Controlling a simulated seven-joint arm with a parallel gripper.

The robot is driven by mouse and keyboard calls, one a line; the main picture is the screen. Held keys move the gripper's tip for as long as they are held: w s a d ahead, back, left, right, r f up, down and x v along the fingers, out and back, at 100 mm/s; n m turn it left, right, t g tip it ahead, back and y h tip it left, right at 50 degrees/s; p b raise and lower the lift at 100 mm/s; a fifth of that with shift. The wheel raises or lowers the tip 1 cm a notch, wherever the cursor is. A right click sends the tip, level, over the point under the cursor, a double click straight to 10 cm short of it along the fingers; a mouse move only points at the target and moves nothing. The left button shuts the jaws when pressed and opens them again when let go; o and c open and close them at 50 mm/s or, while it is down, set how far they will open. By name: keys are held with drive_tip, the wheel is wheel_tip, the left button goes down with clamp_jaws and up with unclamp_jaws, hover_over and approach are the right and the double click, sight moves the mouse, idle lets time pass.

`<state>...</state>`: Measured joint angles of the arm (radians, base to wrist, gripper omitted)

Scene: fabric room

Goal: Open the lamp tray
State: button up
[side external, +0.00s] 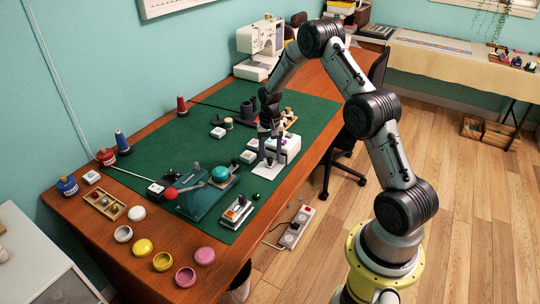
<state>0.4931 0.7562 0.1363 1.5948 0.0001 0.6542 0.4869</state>
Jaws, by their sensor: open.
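My gripper (270,158) is open and points down over the green mat, in front of a white box-like unit (289,147). One finger overlaps the unit's front in this view; I cannot tell whether they touch. The unit may hold the lamp tray, but no tray edge or handle can be made out at this size. My gripper and wrist hide part of the unit's left side. Nothing shows between the fingers.
A small white block (248,157) sits just left of my gripper. A teal machine (198,202) with a red ball knob stands nearer the front. A black-and-white device (237,212) lies near the right table edge. The green mat (150,158) has clear room at left.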

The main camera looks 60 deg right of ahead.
drive_tip(key=shift+f, duration=0.3)
clamp_jaws()
idle(1.3)
